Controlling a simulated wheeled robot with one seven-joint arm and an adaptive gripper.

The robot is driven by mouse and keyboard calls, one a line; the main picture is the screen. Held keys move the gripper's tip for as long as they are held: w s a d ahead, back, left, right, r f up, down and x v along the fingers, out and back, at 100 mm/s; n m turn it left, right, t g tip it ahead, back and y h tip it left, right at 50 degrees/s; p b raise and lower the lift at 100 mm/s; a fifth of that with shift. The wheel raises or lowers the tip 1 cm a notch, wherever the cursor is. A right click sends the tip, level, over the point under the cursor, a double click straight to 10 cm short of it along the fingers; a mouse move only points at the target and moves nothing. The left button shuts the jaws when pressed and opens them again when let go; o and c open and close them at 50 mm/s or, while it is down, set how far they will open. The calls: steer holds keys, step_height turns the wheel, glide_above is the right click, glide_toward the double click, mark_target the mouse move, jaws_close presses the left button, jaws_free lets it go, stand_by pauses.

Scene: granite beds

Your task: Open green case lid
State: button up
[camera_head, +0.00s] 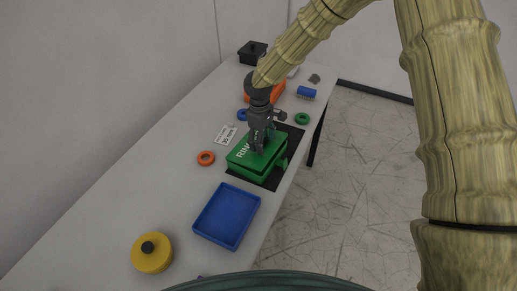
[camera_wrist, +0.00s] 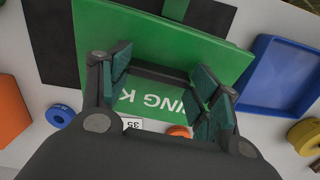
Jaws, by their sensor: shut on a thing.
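The green case (camera_head: 247,173) sits on a black mat on the table, its lid looking closed over the base. The lid bears white lettering, partly hidden by my gripper. A green knob (camera_head: 281,163) sticks out on the case's right side. My gripper (camera_head: 260,147) comes down from above onto the lid. In the wrist view my gripper's fingers (camera_wrist: 160,90) stand on either side over the green lid (camera_wrist: 140,35), shut on part of it. The exact contact is hard to make out.
An orange ring (camera_head: 206,158) and white label card (camera_head: 226,134) lie left of the case. A green ring (camera_head: 302,118), blue block (camera_head: 306,92) and black box (camera_head: 252,52) are farther back.

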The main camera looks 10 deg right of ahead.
steer(key=shift+r, duration=0.1)
steer(key=shift+w+a+r+h+p, duration=0.3)
steer(key=shift+w+a+r+p, duration=0.15)
steer(key=shift+r+p, duration=0.3)
steer(key=shift+w+a+r+g+p, duration=0.3)
steer(key=shift+a+r+p, duration=0.1)
steer(key=shift+r+p, duration=0.15)
steer(key=shift+w+a+h, duration=0.1)
steer(key=shift+a+h, duration=0.05)
steer(key=shift+h, duration=0.15)
steer(key=shift+w+a+r+g+p, duration=0.3)
steer(key=shift+w+a+r+p, duration=0.15)
steer(key=shift+a+r+p, duration=0.05)
stand_by(0.4)
